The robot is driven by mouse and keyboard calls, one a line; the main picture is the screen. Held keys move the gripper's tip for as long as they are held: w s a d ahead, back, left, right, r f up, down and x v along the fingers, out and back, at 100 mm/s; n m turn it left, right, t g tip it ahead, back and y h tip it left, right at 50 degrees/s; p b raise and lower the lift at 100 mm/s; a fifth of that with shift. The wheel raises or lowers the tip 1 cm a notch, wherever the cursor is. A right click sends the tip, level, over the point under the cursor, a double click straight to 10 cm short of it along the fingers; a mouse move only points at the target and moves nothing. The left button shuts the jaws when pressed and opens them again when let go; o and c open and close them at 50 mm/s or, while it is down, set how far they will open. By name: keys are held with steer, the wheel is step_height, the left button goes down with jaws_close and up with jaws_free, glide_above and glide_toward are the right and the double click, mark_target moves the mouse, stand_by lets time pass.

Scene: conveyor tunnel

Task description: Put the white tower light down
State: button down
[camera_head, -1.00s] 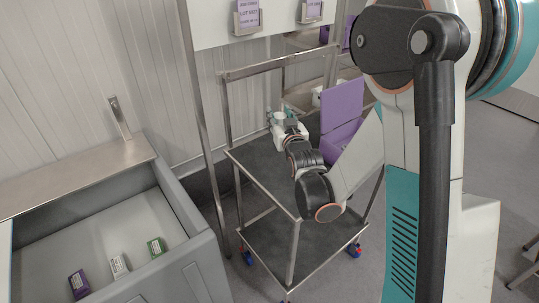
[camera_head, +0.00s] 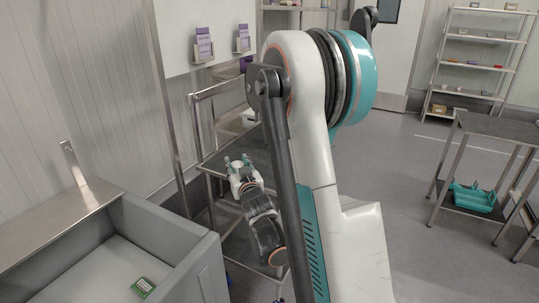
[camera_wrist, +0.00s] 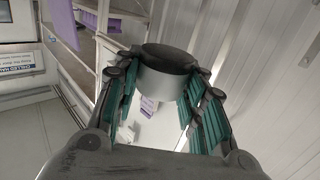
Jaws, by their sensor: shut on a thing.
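My gripper (camera_head: 238,163) is in front of the steel cart, small in the head view, with its teal fingers raised. In the wrist view my gripper (camera_wrist: 160,100) has its teal-padded fingers closed on both sides of the white tower light (camera_wrist: 160,84). It shows there as a short pale grey-white cylinder with a dark end, clear of any surface I can see. In the head view the light is too small to make out well. Whether it is over the cart is hard to tell.
The steel cart (camera_head: 217,89) stands by the wall, partly hidden by my arm. A grey bin (camera_head: 208,265) with a green box (camera_head: 143,287) is at lower left. Purple cards (camera_head: 204,45) hang on a white panel. Shelving (camera_head: 482,38) and a table (camera_head: 505,125) stand right, with open floor between.

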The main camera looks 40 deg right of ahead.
steer(key=s+d+f+m+g+h+b, duration=0.2)
steer(key=s+d+f+h, duration=0.15)
steer(key=s+d, duration=0.65)
steer(key=shift+m, duration=0.3)
steer(key=w+d+f, duration=0.2)
steer(key=w, duration=0.1)
steer(key=w+d+f+b, duration=0.1)
steer(key=w+d, duration=0.2)
steer(key=w, duration=0.1)
steer(key=w+d+f+b, duration=0.1)
steer(key=w+d+f, duration=0.1)
steer(key=w, duration=0.1)
steer(key=shift+w+d+f, duration=0.25)
steer(key=shift+d+f, duration=0.1)
steer(key=w+d+f+b, duration=0.1)
steer(key=w+d+f, duration=0.1)
steer(key=w+f, duration=0.1)
steer(key=shift+w+b, duration=0.15)
steer(key=shift+b, duration=0.25)
steer(key=shift+r, duration=0.2)
steer(key=shift+f, duration=0.2)
steer(key=c, duration=1.1)
jaws_free()
steer(key=shift+o, duration=0.5)
steer(key=shift+r, duration=0.15)
